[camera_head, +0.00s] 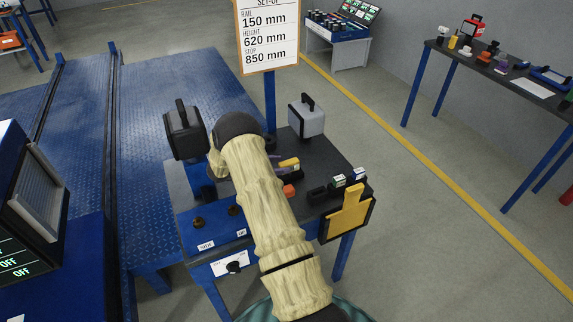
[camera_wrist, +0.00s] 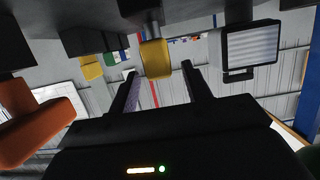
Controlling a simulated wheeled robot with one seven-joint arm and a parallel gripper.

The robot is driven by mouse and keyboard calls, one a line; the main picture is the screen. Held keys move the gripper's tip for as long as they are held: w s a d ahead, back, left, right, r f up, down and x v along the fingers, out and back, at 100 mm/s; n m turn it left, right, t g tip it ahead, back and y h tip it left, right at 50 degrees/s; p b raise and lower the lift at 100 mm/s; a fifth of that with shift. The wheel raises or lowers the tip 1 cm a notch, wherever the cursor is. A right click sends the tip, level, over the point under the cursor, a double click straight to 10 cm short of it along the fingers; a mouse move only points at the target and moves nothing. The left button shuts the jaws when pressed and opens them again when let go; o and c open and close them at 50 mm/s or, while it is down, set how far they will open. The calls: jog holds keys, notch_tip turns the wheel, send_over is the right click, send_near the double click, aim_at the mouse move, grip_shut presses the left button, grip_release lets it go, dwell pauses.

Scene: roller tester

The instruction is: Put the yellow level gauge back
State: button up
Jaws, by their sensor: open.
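My gripper (camera_wrist: 160,68) shows in the wrist view with its two dark fingers apart. A yellow block with a dark upper part (camera_wrist: 155,58) shows between the fingertips in the picture; I cannot tell whether it is between them or beyond. A second yellow piece (camera_wrist: 90,66) is left of the fingers. In the head view a small yellow block (camera_head: 289,163) lies on the dark bench top, just right of my arm. I cannot tell which yellow piece is the level gauge.
The bench (camera_head: 335,170) also holds a grey box with a handle (camera_head: 306,121), a dark box (camera_head: 185,132), and an orange piece (camera_head: 289,190), which is at left in the wrist view (camera_wrist: 35,125). A sign (camera_head: 268,32) stands behind.

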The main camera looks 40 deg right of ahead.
jog(key=a, duration=0.3)
jog(key=w+a+b, duration=0.1)
jog(key=a, duration=0.2)
jog(key=w+a, duration=0.1)
jog(key=a, duration=0.2)
jog(key=shift+w, duration=0.1)
dwell(0.3)
